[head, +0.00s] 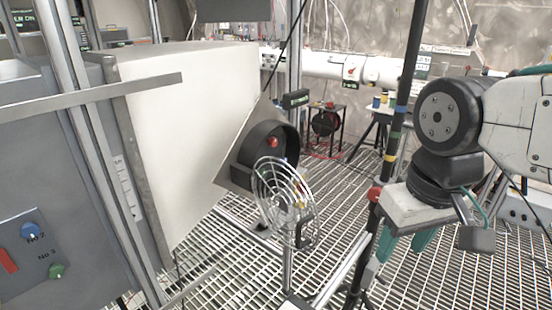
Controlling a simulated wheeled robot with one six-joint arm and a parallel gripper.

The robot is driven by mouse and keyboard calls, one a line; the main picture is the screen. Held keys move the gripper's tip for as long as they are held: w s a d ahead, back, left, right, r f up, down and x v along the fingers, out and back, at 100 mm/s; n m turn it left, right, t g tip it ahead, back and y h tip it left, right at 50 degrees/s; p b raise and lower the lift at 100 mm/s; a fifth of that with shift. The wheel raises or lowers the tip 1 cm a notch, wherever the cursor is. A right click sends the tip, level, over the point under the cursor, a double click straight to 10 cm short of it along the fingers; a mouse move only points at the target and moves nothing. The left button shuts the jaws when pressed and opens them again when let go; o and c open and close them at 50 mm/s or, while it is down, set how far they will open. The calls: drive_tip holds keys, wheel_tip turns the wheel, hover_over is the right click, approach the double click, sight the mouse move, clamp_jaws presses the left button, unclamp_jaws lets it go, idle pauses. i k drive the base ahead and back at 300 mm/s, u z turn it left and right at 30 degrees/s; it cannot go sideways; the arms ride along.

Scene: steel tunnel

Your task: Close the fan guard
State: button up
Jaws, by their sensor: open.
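The fan guard (280,190) is a round cage of pale wire rings in the middle of the view. It stands swung out at an angle, in front of and below the black round fan housing (250,158). A red hub (272,142) shows inside the housing, which sits on a tilted grey plate. A small dark part (304,232) shows at the guard's lower right edge. Its hinge is too small to make out. My gripper (403,245), with teal fingers, hangs at the right, pointing down. It is open and empty, well apart from the guard.
A large white panel (190,130) and grey cabinets stand at the left. A small black stand (325,125) and a tripod are behind. The floor is metal grating.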

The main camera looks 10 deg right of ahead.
sight(299, 246)
drive_tip(key=u, duration=0.8)
drive_tip(key=k, duration=0.75)
drive_tip(key=z, duration=0.75)
drive_tip(key=i, duration=0.5)
